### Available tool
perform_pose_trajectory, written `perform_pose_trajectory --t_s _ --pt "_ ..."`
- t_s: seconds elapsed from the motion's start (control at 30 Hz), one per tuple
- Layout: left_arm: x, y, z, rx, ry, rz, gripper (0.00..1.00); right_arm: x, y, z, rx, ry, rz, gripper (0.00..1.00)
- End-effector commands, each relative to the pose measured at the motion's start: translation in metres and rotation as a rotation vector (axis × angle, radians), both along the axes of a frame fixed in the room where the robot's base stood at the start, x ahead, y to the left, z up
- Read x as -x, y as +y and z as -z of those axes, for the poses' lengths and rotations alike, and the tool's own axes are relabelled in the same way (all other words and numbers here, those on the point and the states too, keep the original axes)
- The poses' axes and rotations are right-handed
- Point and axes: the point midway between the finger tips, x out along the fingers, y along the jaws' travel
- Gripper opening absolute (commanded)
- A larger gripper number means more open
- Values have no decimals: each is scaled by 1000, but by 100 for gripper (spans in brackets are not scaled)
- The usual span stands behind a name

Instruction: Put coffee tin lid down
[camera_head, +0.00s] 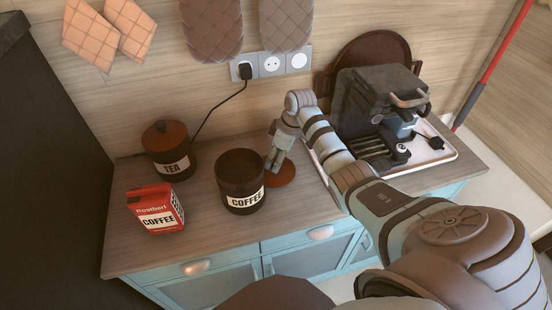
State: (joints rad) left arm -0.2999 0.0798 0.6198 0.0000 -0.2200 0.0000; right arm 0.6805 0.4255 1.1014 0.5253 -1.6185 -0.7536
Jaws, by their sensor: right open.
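The coffee tin (240,184) stands upright and open-topped on the wooden counter, its COFFEE label facing me. Its round brown lid (283,174) lies on the counter just right of the tin, apart from the tin's rim. My right gripper (273,166) points down right over the lid and hides part of it. The gripper is open, and I cannot tell whether its fingertips touch the lid. My left gripper does not show.
The lidded tea tin (168,151) and a red coffee packet (155,209) stand left of the coffee tin. A coffee machine (375,115) sits on a white tray (440,156) at the right. A black cord runs to the wall socket (271,64). The counter's front strip (215,235) is clear.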

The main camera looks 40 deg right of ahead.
Motion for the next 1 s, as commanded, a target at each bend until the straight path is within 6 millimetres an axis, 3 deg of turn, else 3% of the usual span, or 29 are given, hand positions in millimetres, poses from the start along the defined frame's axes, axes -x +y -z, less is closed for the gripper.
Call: perform_pose_trajectory --t_s 0.3,0.4,0.57,1.0 --pt "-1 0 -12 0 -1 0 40 17 -13 -79 3 -4 0 47" --pt "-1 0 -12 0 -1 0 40 21 -15 -96 2 -3 0 47" --pt "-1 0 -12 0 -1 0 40 24 -16 -106 1 -1 0 47" --pt "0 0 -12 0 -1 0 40 24 -16 -105 1 -1 0 47"
